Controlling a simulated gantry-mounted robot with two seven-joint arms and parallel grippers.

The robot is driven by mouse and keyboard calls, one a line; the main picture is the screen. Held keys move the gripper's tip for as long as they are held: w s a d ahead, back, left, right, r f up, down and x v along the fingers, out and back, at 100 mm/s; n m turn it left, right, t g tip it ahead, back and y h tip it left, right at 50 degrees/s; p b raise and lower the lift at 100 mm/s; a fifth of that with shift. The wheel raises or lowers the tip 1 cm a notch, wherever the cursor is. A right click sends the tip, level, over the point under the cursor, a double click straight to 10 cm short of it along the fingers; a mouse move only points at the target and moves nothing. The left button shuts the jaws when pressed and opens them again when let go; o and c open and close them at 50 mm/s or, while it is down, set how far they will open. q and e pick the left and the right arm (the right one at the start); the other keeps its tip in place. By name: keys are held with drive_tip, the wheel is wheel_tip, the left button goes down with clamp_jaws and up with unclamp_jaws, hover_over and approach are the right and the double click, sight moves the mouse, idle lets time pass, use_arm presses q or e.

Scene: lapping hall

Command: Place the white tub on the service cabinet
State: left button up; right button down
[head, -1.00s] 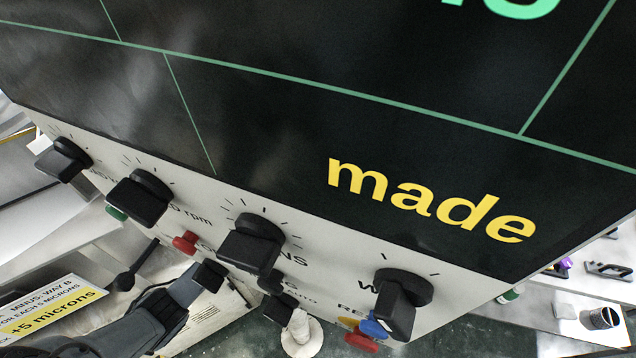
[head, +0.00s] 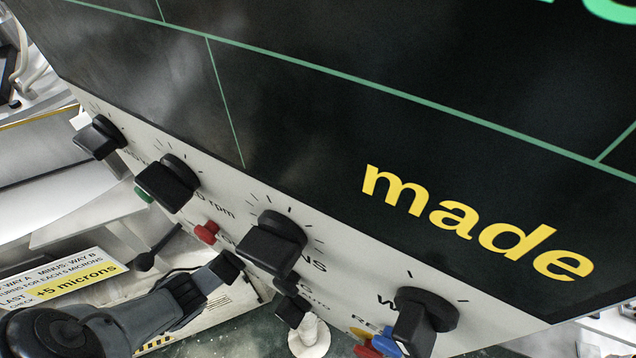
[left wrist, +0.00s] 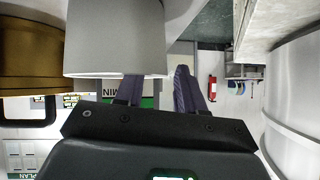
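A pale grey-white cylinder, which looks like the white tub (left wrist: 115,40), fills the upper left of the left wrist view. My left gripper (left wrist: 160,85) is there with its two fingers apart. The tub's lower edge covers the end of the left finger; the right finger stands just outside the tub's side. I cannot tell whether either finger touches it. In the head view my left arm comes in from the left, and its dark end (head: 226,266) is partly behind the panel. I cannot make out the tub or the service cabinet there. My right gripper is not in view.
A large control panel with a dark screen (head: 300,130) and black knobs (head: 272,243) blocks most of the head view. A label board (head: 60,282) lies at left. A brown-gold rounded body (left wrist: 30,55), a red extinguisher (left wrist: 213,88) and a big white curved body (left wrist: 295,90) surround the left wrist view.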

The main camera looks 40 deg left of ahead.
use_arm(q)
drive_tip(key=p+v, duration=0.1)
drive_tip(key=v, duration=0.4)
drive_tip(key=shift+s+r, duration=0.15)
idle(0.4)
idle(0.4)
